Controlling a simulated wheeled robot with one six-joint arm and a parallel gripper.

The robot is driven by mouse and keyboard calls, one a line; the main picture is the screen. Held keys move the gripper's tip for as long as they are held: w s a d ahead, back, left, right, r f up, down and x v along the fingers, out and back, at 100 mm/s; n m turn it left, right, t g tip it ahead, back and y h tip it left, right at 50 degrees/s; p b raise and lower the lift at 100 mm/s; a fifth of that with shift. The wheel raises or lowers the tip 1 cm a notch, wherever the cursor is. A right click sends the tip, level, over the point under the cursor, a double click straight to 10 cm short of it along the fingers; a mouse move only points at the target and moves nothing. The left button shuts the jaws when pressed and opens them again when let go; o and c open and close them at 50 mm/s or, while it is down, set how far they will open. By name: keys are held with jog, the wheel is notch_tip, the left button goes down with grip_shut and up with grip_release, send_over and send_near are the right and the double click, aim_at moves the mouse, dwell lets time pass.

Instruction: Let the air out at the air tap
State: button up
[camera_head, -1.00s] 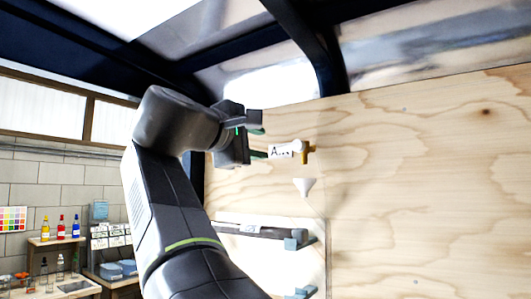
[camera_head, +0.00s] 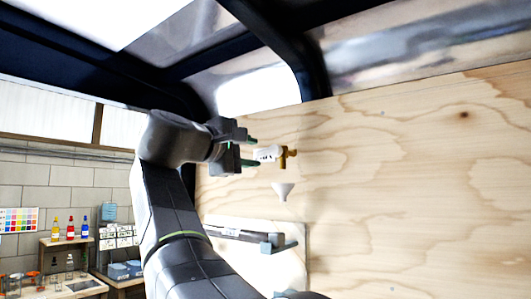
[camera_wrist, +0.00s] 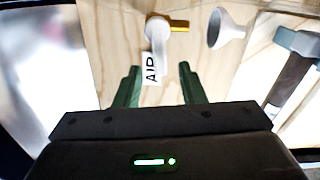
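The air tap (camera_head: 287,156) is a small brass-coloured fitting on the plywood wall, with a white knob and a white tag. In the wrist view the tap (camera_wrist: 178,26) is ahead of my gripper at the top centre, and its tag (camera_wrist: 151,68) reads "AIR". My gripper (camera_head: 252,153) is just left of the tap in the head view. Its two green fingers stand apart with nothing gripped between them. In the wrist view my gripper (camera_wrist: 158,72) points at the tag and tap. The far end of the tag lies near the line between the fingertips; I cannot tell whether they touch.
A white funnel (camera_head: 282,190) is just below the tap. Lower down, a dark bar on blue-grey brackets (camera_head: 268,243) is fixed to a white panel. Plywood right of the tap is bare. Shelves with coloured bottles (camera_head: 70,228) stand far left.

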aim_at(260, 154)
jog(key=shift+p+x, duration=0.6)
jog(key=shift+x, duration=2.55)
jog(key=shift+c, duration=0.5)
grip_shut()
